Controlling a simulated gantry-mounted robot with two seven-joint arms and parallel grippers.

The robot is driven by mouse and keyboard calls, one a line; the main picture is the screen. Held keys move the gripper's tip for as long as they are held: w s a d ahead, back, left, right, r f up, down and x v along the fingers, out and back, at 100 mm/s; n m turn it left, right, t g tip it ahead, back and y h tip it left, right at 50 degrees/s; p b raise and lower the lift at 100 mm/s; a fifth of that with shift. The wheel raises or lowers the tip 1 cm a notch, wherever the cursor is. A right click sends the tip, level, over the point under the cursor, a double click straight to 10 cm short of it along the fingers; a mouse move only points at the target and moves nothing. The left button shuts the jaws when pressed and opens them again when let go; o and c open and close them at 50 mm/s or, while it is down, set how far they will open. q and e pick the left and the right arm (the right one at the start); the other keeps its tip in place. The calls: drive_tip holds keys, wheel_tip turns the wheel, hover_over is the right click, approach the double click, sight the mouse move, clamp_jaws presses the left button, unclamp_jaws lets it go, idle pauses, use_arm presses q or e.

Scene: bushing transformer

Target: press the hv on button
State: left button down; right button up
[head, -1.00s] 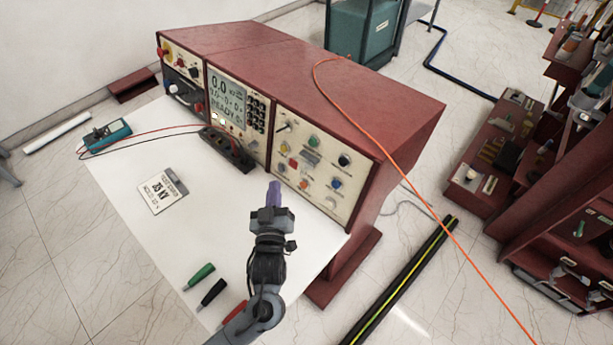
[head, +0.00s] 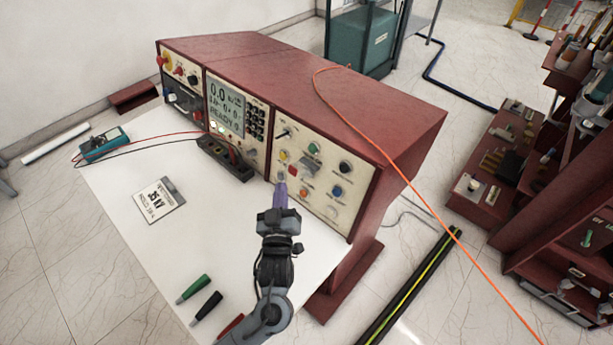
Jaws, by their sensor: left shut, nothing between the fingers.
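The red test console has a cream right-hand panel (head: 322,178) with several buttons and knobs; its labels are too small to read, so I cannot tell which control is HV on. A green button (head: 313,148) is near the panel's top, and a red one (head: 294,170) is left of centre. My left gripper (head: 281,183) is shut and empty, its purple fingers pointing at the panel's lower left, just below the red button. I cannot tell whether the tip touches the panel, and it hides a small part of it. My right gripper is not in view.
A black socket block (head: 225,158) sits on the white tabletop (head: 130,240) left of my gripper. A 35 kV card (head: 160,200), a teal meter (head: 104,143) and coloured-handled tools (head: 206,306) also lie there. An orange cable (head: 400,172) crosses the console's top.

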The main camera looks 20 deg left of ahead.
use_arm(q)
drive_tip(key=w+d+f+b, duration=0.1)
drive_tip(key=w+d+b, duration=0.1)
drive_tip(key=w, duration=0.3)
drive_tip(key=shift+w+d+f+b, duration=0.3)
drive_tip(key=shift+d+b, duration=0.1)
drive_tip(key=shift+b, duration=0.4)
idle(0.4)
idle(0.8)
drive_tip(key=shift+w, duration=0.15)
drive_tip(key=shift+w+d, duration=0.15)
drive_tip(key=shift+w, duration=0.1)
idle(0.4)
